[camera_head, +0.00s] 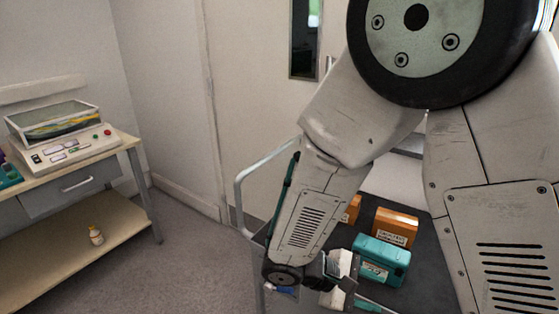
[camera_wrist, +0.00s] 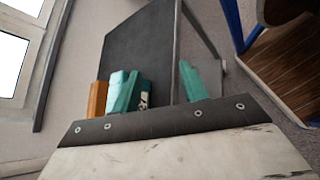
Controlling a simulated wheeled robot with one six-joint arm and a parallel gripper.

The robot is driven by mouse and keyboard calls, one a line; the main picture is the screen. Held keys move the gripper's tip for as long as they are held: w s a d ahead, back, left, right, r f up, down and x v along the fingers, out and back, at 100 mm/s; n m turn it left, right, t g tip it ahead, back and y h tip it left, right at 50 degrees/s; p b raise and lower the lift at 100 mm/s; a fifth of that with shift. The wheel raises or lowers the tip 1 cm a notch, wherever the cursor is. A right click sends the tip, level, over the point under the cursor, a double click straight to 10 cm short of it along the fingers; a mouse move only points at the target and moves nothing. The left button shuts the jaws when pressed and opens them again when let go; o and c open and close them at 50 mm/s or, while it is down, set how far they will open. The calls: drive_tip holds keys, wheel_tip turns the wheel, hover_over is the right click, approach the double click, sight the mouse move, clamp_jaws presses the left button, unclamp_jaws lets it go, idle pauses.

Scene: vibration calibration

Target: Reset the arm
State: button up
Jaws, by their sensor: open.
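My arm reaches down across the right half of the head view, folded at the elbow. My gripper (camera_head: 345,284) is at its lower end, over the near part of a dark-topped cart (camera_head: 430,262). It is open, and I see nothing held in it. It is just left of and nearer than a teal case (camera_head: 381,259); I cannot tell whether they touch. The wrist view shows a dark bolted plate and a worn pale surface across the bottom, with the teal case (camera_wrist: 123,92) beyond.
Orange boxes (camera_head: 395,228) stand on the cart behind the teal case. A metal rail (camera_head: 240,195) runs along the cart's left side. At left, a bench (camera_head: 122,147) holds a machine with a clear cover (camera_head: 65,145); a small bottle (camera_head: 96,236) stands on its lower shelf. Floor between is clear.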

drive_tip(key=s+d+r+m+y, duration=0.2)
drive_tip(key=s+r+m+y, duration=0.1)
drive_tip(key=r, duration=0.4)
drive_tip(key=s+d+r+m+t+y, duration=0.1)
drive_tip(key=s+d+r+m+y, duration=0.2)
drive_tip(key=r, duration=0.4)
drive_tip(key=s+d+r+m+t+y, duration=0.1)
drive_tip(key=s+d+r+m+y, duration=0.1)
drive_tip(key=s+r+m+y, duration=0.3)
drive_tip(key=shift+s+d+r+y, duration=0.4)
drive_tip(key=shift+r+y, duration=0.3)
drive_tip(key=shift+r, duration=0.2)
drive_tip(key=shift+a, duration=0.1)
